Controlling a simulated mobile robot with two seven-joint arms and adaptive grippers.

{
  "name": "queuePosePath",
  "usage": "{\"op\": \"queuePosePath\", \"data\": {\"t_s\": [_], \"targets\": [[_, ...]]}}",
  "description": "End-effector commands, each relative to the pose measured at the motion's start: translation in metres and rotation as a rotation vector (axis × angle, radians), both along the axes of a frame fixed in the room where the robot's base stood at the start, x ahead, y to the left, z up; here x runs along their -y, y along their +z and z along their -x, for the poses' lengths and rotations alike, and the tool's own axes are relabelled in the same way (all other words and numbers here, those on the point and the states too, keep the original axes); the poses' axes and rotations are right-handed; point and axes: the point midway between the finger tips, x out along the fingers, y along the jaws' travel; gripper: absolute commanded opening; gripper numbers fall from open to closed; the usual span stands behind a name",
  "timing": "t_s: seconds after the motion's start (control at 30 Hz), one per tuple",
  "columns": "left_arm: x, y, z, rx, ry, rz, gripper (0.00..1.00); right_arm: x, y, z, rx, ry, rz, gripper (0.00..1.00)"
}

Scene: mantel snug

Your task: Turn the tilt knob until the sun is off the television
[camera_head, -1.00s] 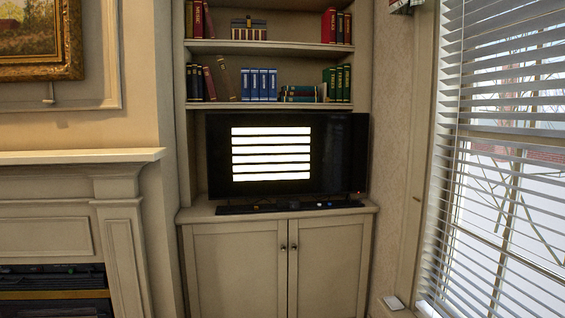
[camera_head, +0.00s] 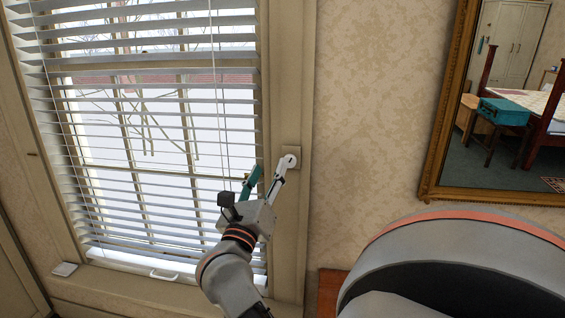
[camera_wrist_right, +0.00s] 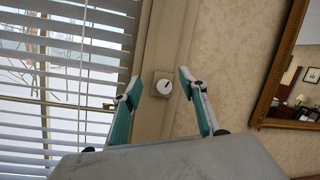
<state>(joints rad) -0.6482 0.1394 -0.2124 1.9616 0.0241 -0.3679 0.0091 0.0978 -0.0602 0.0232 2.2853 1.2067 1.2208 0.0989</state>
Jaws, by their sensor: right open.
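The tilt knob (camera_head: 291,160) is a small white round dial on a square plate on the right side of the window frame. In the right wrist view the knob (camera_wrist_right: 163,87) shows between the fingertips, with a dark mark on its face. My right gripper (camera_head: 269,167) is open, its teal-padded fingers pointing at the knob; I cannot tell whether they touch it. The blind (camera_head: 160,96) has its slats partly open, with bright daylight between them. The television is outside the present views. My left gripper is not in view.
A gilt-framed mirror (camera_head: 444,110) hangs on the patterned wall to the right. A thin cord (camera_head: 216,90) hangs in front of the blind. A white handle (camera_head: 164,274) is at the window's bottom edge. The wall between window and mirror is bare.

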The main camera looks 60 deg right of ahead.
Motion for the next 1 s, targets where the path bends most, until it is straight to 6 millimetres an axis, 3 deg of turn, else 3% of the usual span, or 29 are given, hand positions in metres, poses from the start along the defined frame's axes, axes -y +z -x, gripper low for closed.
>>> {"op": "queuePosePath", "data": {"t_s": [0.1, 0.3, 0.47, 0.8, 1.0], "targets": [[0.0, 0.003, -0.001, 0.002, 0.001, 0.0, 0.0, 0.026, -0.006, 0.011, 0.144, 0.016, -0.237, 0.42], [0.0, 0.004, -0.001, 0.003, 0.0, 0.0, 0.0, 0.037, -0.018, 0.01, 0.234, 0.054, -0.423, 0.42], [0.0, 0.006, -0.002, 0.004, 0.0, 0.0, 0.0, 0.05, -0.019, 0.005, 0.238, 0.056, -0.432, 0.42], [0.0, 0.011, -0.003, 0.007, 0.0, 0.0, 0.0, 0.097, -0.019, -0.012, 0.236, 0.055, -0.429, 0.42], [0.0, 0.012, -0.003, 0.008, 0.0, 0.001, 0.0, 0.109, -0.02, -0.016, 0.236, 0.056, -0.43, 0.42]]}}
